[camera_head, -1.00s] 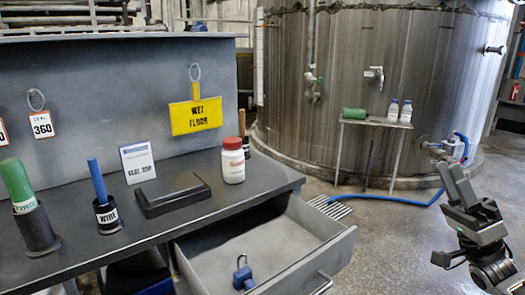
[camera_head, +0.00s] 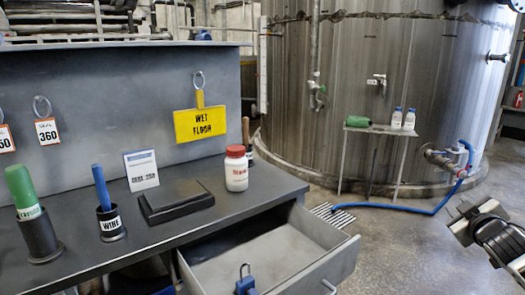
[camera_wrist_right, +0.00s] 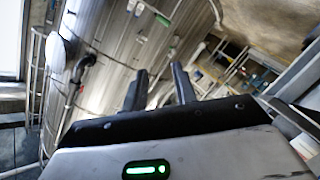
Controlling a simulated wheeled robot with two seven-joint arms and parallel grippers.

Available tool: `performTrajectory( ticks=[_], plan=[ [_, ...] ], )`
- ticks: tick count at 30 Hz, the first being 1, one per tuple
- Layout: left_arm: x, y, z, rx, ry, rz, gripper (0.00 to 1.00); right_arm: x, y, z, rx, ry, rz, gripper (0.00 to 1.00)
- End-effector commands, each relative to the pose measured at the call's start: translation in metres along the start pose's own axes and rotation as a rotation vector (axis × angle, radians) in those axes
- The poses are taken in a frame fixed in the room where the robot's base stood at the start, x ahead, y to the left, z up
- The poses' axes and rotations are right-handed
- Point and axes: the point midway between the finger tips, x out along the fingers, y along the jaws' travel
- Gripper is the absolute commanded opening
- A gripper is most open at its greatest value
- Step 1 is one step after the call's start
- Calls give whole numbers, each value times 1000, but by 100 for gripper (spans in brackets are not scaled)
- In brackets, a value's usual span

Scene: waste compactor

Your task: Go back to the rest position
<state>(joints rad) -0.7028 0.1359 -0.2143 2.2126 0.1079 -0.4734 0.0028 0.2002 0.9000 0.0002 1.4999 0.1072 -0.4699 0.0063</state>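My right gripper (camera_head: 462,217) is at the lower right edge of the head view, over the floor and apart from the bench. In the right wrist view its two fingers (camera_wrist_right: 159,80) stand apart with nothing between them. Part of the right arm is cut off by the frame edge. My left gripper is not in view.
The grey bench (camera_head: 100,250) bears a white bottle with a red lid (camera_head: 236,172) and a black block (camera_head: 176,200). Its open drawer (camera_head: 315,232) juts out and holds a blue padlock (camera_head: 245,283).

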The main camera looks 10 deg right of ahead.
Motion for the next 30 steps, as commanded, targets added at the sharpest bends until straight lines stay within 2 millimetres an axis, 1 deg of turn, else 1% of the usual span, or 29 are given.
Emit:
performTrajectory(
  ticks=[1,2,3,5,6,8,9,11,12,14,15,17,18,20,21,24,27,30],
  plan=[
    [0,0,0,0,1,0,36,-4,-22,6,-9,-12,-34,28],
    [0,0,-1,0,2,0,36,-7,-37,8,0,-9,-57,28],
    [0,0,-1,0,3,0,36,-12,-55,10,8,-7,-86,28],
    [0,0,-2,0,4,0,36,-20,-83,13,20,-5,-130,28],
    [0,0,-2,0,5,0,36,-27,-101,15,29,-5,-160,28],
    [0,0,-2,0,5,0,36,-40,-132,19,46,-5,-210,28],
    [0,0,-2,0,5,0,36,-49,-152,22,59,-5,-245,28],
    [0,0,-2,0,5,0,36,-68,-188,25,86,-7,-304,28],
    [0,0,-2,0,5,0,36,-83,-211,27,107,-9,-345,28],
    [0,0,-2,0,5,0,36,-110,-247,29,145,-13,-410,28],
    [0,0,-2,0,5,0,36,-131,-271,30,175,-17,-455,28],
    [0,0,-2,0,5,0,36,-163,-303,29,227,-26,-517,28],
    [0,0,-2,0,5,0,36,-185,-322,27,263,-32,-556,28],
    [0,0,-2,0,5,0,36,-216,-344,23,319,-43,-606,28],
    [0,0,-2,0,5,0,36,-236,-356,19,356,-50,-634,28],
    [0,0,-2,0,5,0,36,-280,-378,9,446,-70,-689,28],
    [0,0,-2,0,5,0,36,-316,-390,-2,532,-92,-727,28],
    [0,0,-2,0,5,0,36,-347,-395,-14,618,-117,-751,28]
  ],
)
